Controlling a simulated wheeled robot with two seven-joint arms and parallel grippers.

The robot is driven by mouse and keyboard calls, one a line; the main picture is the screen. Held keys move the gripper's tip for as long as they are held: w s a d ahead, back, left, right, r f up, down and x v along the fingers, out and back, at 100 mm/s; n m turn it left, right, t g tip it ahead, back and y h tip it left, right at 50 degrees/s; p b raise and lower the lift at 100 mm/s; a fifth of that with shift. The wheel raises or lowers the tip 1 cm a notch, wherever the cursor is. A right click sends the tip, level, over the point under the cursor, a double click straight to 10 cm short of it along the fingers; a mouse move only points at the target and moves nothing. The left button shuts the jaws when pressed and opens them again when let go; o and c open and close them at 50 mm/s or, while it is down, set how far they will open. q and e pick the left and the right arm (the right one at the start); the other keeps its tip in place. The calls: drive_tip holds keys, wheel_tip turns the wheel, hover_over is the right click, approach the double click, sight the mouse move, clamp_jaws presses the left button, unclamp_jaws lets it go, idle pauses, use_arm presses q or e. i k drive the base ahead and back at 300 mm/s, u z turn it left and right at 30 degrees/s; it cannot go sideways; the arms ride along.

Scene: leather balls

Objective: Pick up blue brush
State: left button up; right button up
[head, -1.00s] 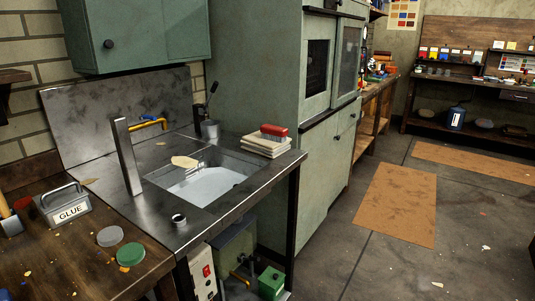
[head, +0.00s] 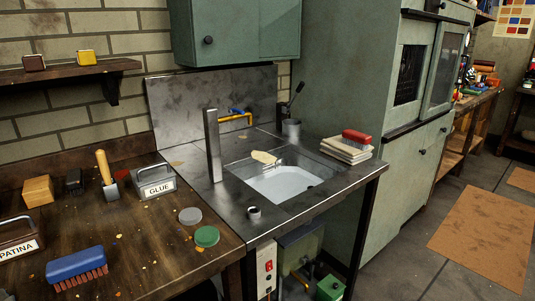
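The blue brush (head: 77,268) lies on the dark wooden workbench (head: 140,235) at the lower left of the head view. It has a blue back on top and reddish-brown bristles below. Neither of my grippers shows in the head view.
Near the brush are a PATINA box (head: 20,244), a GLUE box (head: 155,183), a scraper (head: 106,175), a wooden block (head: 38,191) and a green lid (head: 207,236). A metal sink (head: 290,183) adjoins the bench. A red brush (head: 356,136) lies on folded cloths (head: 345,150). Open floor is at right.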

sight(62, 272)
drive_tip(key=u, duration=1.25)
